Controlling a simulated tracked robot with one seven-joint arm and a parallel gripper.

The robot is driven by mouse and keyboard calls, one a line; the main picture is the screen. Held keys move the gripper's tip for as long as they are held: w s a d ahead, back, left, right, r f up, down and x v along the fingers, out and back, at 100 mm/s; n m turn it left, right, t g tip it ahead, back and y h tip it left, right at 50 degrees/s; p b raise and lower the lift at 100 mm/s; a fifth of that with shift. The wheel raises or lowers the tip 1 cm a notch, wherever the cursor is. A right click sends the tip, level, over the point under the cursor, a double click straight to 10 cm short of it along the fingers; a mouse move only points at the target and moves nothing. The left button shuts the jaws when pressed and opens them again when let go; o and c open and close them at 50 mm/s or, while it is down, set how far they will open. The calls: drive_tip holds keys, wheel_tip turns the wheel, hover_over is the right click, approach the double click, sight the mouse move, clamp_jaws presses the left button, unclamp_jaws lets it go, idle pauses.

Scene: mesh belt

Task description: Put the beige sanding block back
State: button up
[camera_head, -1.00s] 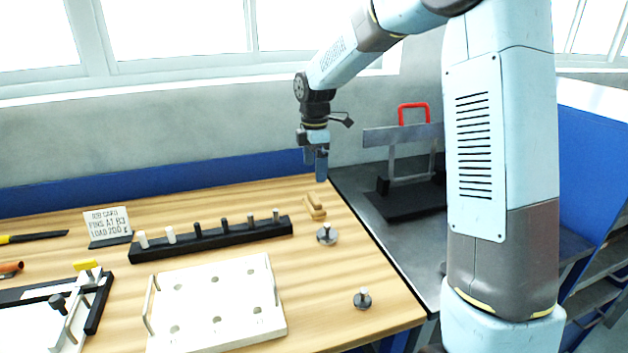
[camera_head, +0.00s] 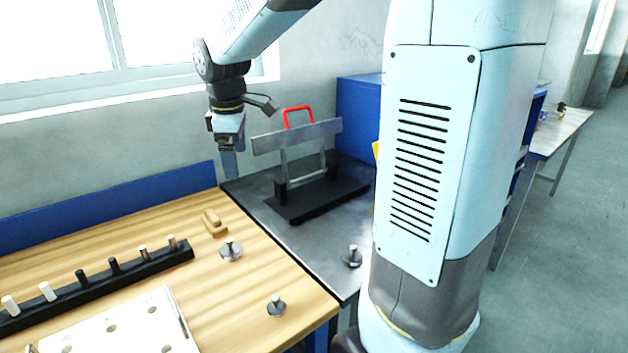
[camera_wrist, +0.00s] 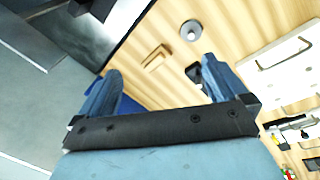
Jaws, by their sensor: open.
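The beige sanding block (camera_head: 213,222) lies on the wooden table near its back right edge, with a raised grip on top. In the wrist view the block (camera_wrist: 156,57) lies beyond and between the fingertips, apart from them. My gripper (camera_head: 231,165) is open and empty, pointing down above the back corner of the table, higher than the block and a little to its right. The wrist view shows both fingers of my gripper (camera_wrist: 158,75) spread apart with nothing between them.
A metal knobbed disc (camera_head: 231,250) stands just in front of the block, another (camera_head: 276,305) nearer the front edge. A third disc (camera_head: 353,256) is on the grey metal table (camera_head: 318,250), beside a black-based stand with a red handle (camera_head: 298,117). A black peg rail (camera_head: 95,285) lies left.

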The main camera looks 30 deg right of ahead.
drive_tip(key=s+d+m+t, duration=0.1)
drive_tip(key=s+d+m, duration=0.1)
drive_tip(key=s+m, duration=0.2)
drive_tip(key=s+d+r+m+t, duration=0.1)
drive_tip(key=s+d+m, duration=0.2)
drive_tip(key=s, duration=0.7)
drive_tip(key=s+d+m+t, duration=0.1)
drive_tip(key=s+d+m, duration=0.2)
drive_tip(key=s+m, duration=0.3)
drive_tip(key=shift+s+r+t+y, duration=0.3)
drive_tip(key=shift+s+r, duration=0.05)
drive_tip(key=shift+s, duration=0.75)
